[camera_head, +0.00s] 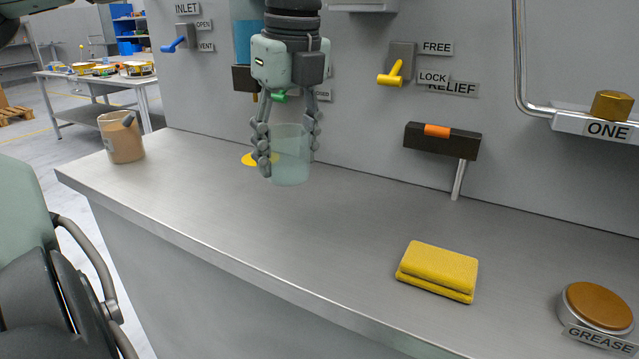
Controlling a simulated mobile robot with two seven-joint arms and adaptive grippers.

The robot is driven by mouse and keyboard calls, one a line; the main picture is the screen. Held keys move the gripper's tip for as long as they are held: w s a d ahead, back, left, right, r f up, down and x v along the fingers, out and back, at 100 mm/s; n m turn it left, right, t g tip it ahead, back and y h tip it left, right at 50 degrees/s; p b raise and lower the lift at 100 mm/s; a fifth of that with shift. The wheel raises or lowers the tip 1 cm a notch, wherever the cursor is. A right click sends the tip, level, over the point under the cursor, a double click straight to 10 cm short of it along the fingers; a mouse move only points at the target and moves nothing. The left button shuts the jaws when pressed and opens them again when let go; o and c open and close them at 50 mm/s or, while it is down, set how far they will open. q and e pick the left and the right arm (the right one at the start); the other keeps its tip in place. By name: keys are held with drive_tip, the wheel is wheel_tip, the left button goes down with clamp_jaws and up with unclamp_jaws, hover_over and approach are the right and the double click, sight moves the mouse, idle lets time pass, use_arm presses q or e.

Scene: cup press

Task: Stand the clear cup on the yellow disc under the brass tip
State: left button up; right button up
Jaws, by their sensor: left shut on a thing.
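The clear cup (291,160) is upright between the fingers of my left gripper (287,140), which points down and is shut on it. The yellow disc (248,159) lies on the grey counter, and its right part is hidden behind the gripper and cup. The cup is to the right of the disc and nearer to me. I cannot tell whether its base touches the counter. The brass tip (254,98) hangs below a dark block at the wall, partly covered by my gripper. My right gripper is not in view.
A brown jug (121,137) stands at the counter's left end. A folded yellow cloth (438,269) and a grease tin (597,306) lie to the right. A black bracket (441,141) with a metal rod stands by the wall. The middle of the counter (330,240) is clear.

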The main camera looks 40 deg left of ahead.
use_arm(q)
drive_tip(key=w+d+f, duration=0.1)
drive_tip(key=w, duration=0.1)
drive_tip(key=w+d+f, duration=0.1)
drive_tip(key=shift+w+f, duration=0.35)
wheel_tip(320, 180, down, 3)
drive_tip(key=shift+f+p, duration=0.1)
drive_tip(key=shift+p, duration=0.2)
drive_tip(key=shift+f, duration=0.3)
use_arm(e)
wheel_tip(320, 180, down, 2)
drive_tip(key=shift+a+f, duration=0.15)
use_arm(q)
drive_tip(key=shift+f, duration=0.15)
drive_tip(key=shift+f, duration=0.1)
drive_tip(key=o, duration=0.9)
drive_tip(key=shift+o, duration=0.8)
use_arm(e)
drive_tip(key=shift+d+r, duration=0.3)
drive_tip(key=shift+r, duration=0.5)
